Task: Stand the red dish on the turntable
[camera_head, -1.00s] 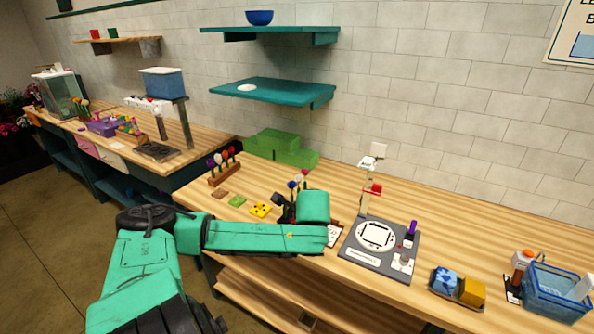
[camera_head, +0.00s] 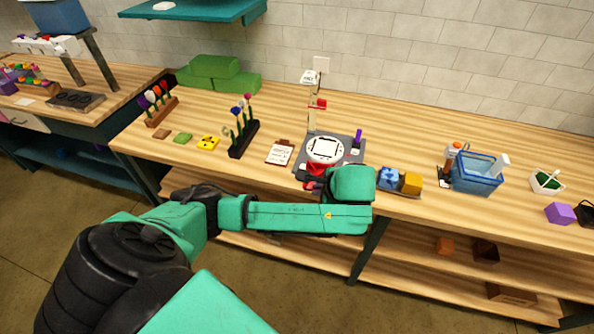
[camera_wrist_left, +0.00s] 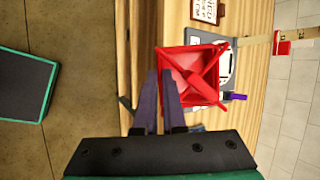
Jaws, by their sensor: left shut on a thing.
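The turntable is a white disc (camera_head: 325,149) on a dark grey base, near the middle of the bench in the head view. My left gripper (camera_wrist_left: 160,73) is shut on the left wall of the red dish (camera_wrist_left: 183,62), a square open dish with a red bar across it. In the head view the dish (camera_head: 320,169) shows as a red strip at the turntable's front edge, mostly hidden by my wrist. In the wrist view the dish covers part of the turntable (camera_wrist_left: 229,65). I cannot tell whether they touch. My right gripper is not in view.
A clipboard (camera_head: 280,152) lies left of the turntable, with a dark flower rack (camera_head: 243,140) beyond it. Blue and yellow blocks (camera_head: 400,181) sit close on the right. A post with a red part (camera_head: 312,112) stands behind. A blue basket (camera_head: 476,174) is farther right.

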